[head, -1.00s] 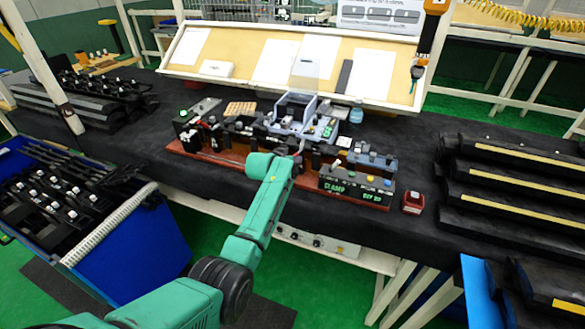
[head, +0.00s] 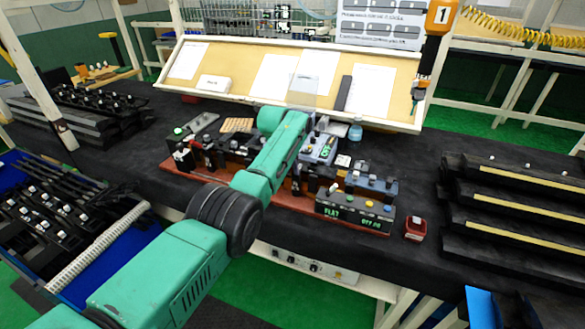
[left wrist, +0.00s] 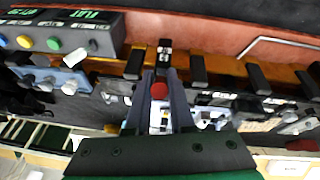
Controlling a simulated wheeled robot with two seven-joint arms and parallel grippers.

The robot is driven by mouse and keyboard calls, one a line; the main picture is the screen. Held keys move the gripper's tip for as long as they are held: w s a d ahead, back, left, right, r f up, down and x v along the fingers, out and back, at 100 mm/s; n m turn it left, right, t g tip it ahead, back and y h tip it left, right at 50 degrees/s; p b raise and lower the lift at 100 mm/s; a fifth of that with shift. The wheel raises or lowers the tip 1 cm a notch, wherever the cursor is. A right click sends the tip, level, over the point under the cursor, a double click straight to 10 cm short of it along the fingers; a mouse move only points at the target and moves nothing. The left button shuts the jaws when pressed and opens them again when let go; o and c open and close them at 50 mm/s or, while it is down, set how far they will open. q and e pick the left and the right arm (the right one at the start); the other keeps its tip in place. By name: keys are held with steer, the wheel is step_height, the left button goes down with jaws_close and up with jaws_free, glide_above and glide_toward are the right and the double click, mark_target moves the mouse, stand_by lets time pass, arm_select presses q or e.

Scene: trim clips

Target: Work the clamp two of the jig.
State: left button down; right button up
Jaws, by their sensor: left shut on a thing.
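The jig (head: 225,150), a long reddish-brown base with black posts and fittings, lies on the dark bench in the head view. My left arm reaches across its middle and hides part of it; the left gripper's tips are hidden there. In the left wrist view my left gripper (left wrist: 160,82) is closed around a red-tipped piece (left wrist: 159,91), apparently a clamp handle, in the row of black clamp posts (left wrist: 198,70). A black block with white marks (left wrist: 165,48) stands just beyond the fingertips. I cannot read which clamp number this is. My right gripper is not seen.
A control box (head: 352,213) with coloured buttons and a green display reading like "FLAT" stands at the jig's front right. A small red container (head: 415,229) is beside it. Black trim stacks (head: 510,190) lie right; a blue bin (head: 75,270) stands left.

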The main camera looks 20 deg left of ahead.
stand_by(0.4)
arm_select(q)
steer(key=c, duration=0.8)
jaws_free()
steer(key=shift+f, duration=0.1)
steer(key=shift+r, duration=0.45)
steer(key=b+v, duration=0.3)
steer(key=v, duration=1)
steer(key=shift+s+a+r, duration=0.1)
steer(key=shift+s+r, duration=0.1)
steer(key=shift+r, duration=0.1)
